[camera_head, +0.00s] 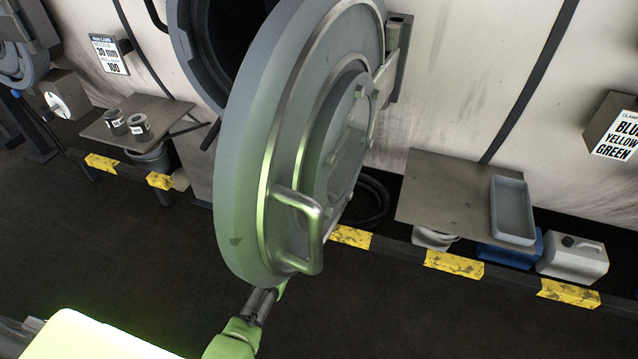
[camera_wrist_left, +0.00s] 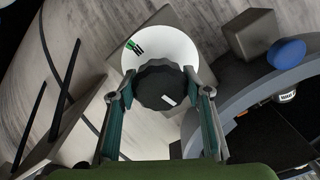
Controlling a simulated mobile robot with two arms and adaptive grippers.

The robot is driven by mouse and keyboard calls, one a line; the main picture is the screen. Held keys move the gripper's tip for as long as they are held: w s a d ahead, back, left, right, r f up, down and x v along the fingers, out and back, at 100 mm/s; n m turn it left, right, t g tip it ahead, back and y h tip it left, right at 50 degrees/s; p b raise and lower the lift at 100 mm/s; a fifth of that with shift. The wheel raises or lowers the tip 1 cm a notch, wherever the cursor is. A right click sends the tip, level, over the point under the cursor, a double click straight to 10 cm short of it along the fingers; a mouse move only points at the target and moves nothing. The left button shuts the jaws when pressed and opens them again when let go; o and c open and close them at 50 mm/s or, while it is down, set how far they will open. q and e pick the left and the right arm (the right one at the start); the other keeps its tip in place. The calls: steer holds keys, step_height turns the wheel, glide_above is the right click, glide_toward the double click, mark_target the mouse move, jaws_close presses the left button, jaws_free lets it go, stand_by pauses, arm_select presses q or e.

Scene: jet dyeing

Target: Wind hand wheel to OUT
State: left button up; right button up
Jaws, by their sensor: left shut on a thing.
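The hand wheel (camera_wrist_left: 163,84) is a dark, faceted knob with a small white mark on its face. It sits in front of a white round dial (camera_wrist_left: 185,46), which carries a small green and black mark at its upper left. My left gripper (camera_wrist_left: 160,95) has one finger on each side of the wheel and is shut on it. The wheel and fingers hide the lower dial, and I can read no lettering there. In the head view, my left arm reaches up behind the open round door (camera_head: 255,150); its gripper is hidden there. My right gripper is not in view.
The heavy door with its bar handle (camera_head: 305,225) fills the middle of the head view. A grey box (camera_wrist_left: 252,36) and a blue knob (camera_wrist_left: 287,53) are right of the wheel. A side table (camera_head: 425,195) holds a grey tray (camera_head: 512,212). The dark floor is clear.

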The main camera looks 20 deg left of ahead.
arm_select(q)
steer(key=shift+f+m, duration=0.1)
steer(key=shift+m, duration=0.3)
steer(key=o, duration=1.1)
steer(key=s, duration=1.2)
steer(key=shift+a, duration=0.25)
